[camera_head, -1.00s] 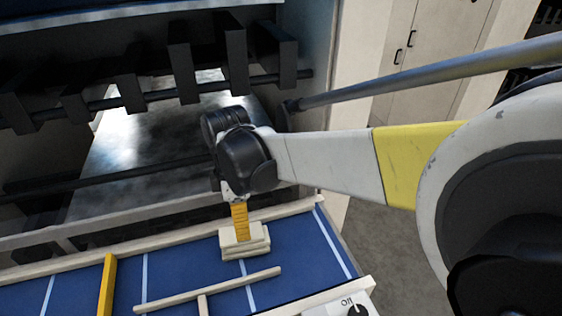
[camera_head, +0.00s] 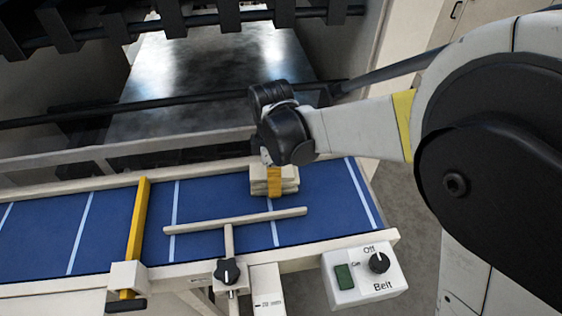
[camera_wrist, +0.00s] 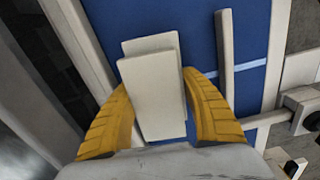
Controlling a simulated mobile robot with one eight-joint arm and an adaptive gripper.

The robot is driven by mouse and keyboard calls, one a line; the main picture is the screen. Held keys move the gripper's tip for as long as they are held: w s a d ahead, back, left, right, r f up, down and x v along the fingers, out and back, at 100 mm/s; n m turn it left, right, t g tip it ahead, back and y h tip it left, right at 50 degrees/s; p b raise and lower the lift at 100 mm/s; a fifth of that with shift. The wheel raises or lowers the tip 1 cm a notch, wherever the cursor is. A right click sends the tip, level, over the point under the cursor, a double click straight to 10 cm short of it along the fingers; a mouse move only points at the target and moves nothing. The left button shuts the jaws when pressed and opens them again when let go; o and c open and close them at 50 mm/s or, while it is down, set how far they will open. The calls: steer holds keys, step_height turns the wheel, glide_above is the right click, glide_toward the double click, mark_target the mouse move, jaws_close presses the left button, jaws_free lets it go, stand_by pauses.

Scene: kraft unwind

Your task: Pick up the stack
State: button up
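The stack (camera_head: 286,179) is a small pile of flat, cream-coloured pieces lying on the blue belt (camera_head: 205,204), close to its far rail. In the wrist view the stack (camera_wrist: 155,88) fills the space between my two yellow fingers, its top piece slightly offset from the one below. My gripper (camera_wrist: 157,80) is open around the stack, one finger on each side. A narrow gap shows beside the right finger; contact at the left finger is unclear. In the head view one yellow finger (camera_head: 274,180) stands before the stack's near face; the other is hidden.
A cream T-shaped guide bar (camera_head: 235,221) lies near the stack on the front side. A yellow bar (camera_head: 138,222) crosses the belt at left. A belt control box (camera_head: 362,275) sits at the front right. Behind is a machine opening with a dark rod (camera_head: 190,104).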

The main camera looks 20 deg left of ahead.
steer(key=c, duration=0.4)
steer(key=shift+r, duration=0.1)
